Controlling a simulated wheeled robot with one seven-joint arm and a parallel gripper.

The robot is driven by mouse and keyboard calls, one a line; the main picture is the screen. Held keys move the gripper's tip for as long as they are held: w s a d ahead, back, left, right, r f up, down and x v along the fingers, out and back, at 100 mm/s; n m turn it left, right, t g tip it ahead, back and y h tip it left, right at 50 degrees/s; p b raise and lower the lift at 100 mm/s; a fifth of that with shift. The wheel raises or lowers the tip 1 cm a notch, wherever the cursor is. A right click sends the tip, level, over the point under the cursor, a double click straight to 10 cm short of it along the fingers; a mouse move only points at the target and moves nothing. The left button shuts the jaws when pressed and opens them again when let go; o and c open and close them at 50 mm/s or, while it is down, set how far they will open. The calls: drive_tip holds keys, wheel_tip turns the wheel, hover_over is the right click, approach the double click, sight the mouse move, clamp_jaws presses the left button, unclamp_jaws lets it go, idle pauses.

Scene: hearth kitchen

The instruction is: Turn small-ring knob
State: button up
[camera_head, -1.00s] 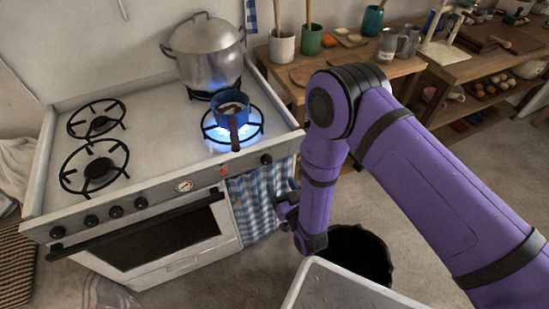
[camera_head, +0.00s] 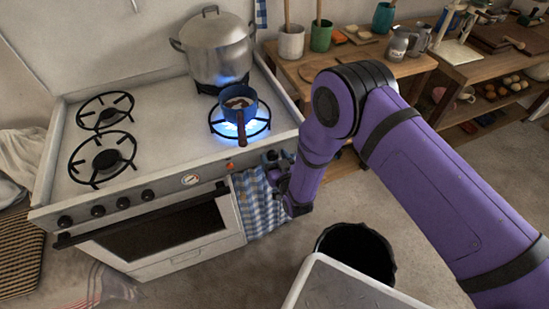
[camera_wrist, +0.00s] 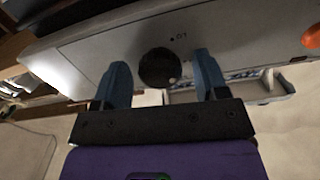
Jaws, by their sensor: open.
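In the wrist view a round black knob (camera_wrist: 159,68) on the stove's front panel sits between the two fingers of my gripper (camera_wrist: 161,60). The fingers are apart, with a gap visible on each side of the knob. In the head view my gripper (camera_head: 274,163) is at the right end of the front panel and largely covers this knob. A blue saucepan (camera_head: 246,106) stands on the lit front right burner (camera_head: 214,122), with blue flame under it.
A large metal pot (camera_head: 215,50) stands on the back right. Several more knobs (camera_head: 123,203) line the panel's left, with a dial (camera_head: 190,180) and an orange part (camera_head: 229,166). A checked towel (camera_head: 258,205) hangs below my gripper. A black bin (camera_head: 357,250) stands on the floor.

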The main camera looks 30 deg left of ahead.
drive_tip(key=c, duration=0.9)
drive_tip(key=shift+c, duration=0.2)
drive_tip(key=shift+n, duration=0.4)
drive_tip(key=n, duration=0.2)
drive_tip(key=shift+n, duration=0.4)
drive_tip(key=n, duration=0.3)
drive_tip(key=shift+n, duration=0.3)
drive_tip(key=n, duration=0.6)
drive_tip(key=shift+n, duration=0.3)
